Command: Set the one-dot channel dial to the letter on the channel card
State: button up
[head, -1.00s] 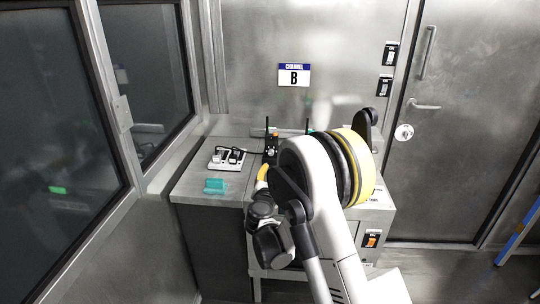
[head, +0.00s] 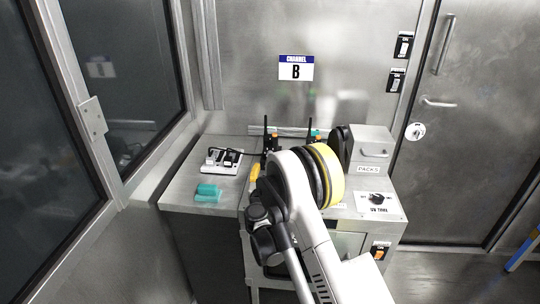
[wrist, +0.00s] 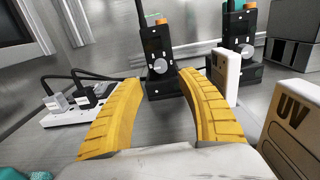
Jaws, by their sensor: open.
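The channel card (head: 296,68) on the back wall is white with a blue band and reads B. Two black radio units with antennas and orange tops stand on the counter: the left radio (wrist: 154,46) and the right radio (wrist: 239,30). In the head view they are partly hidden behind my arm. The left radio's round grey dial (wrist: 160,67) faces the wrist camera; the right one has a similar dial (wrist: 247,51). Dot marks are too small to tell apart. My gripper (wrist: 162,76) is open, its yellow fingers framing the left radio, apart from it and empty.
A white power strip (head: 222,168) with plugs and a teal block (head: 208,193) are on the left counter. A PACKS box (head: 373,147) is behind.

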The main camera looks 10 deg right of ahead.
jog(key=b+x, duration=0.2)
jog(key=x, duration=0.6)
jog(key=shift+w+d+f+b, duration=0.1)
jog(key=shift+w+d+b, duration=0.05)
jog(key=shift+w+b, duration=0.2)
grip_shut()
